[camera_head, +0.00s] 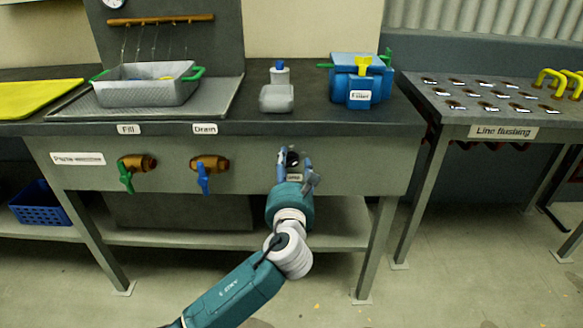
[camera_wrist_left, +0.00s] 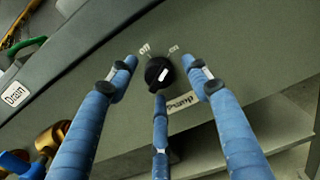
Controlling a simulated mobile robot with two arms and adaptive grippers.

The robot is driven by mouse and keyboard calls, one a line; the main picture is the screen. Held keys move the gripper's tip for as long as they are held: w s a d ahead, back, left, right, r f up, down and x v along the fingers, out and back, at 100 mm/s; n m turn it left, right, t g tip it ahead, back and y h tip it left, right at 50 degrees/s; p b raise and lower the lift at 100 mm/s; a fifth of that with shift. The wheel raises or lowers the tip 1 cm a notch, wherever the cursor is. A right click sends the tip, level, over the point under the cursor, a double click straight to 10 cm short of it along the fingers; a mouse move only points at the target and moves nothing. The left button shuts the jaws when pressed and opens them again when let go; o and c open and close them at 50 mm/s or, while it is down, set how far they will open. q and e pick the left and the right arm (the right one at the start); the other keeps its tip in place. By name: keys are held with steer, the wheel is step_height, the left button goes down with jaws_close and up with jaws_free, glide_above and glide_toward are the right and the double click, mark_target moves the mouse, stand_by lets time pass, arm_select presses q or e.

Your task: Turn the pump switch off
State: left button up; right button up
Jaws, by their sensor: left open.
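The pump switch is a round black knob (camera_wrist_left: 158,72) with a white mark, on the grey front panel of the bench. In the left wrist view small "off" and "on" labels sit above it, and a "Pump" label (camera_wrist_left: 182,102) sits below. The white mark slants up and right, roughly toward "on". In the head view the knob (camera_head: 292,158) shows between the fingers. My left gripper (camera_head: 294,165) is open, its three blue fingers spread around the knob, two at the sides and one below. I cannot tell whether any finger touches it. My right gripper is not in view.
An orange valve with a green handle (camera_head: 125,177) and one with a blue handle (camera_head: 202,178) are left of the knob. A grey basin (camera_head: 145,92), a grey bottle (camera_head: 277,95) and a blue container (camera_head: 358,82) stand on the bench. A line flushing table (camera_head: 465,118) is at right.

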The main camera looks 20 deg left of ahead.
arm_select(q)
steer(key=c, duration=1.2)
steer(key=shift+o, duration=0.2)
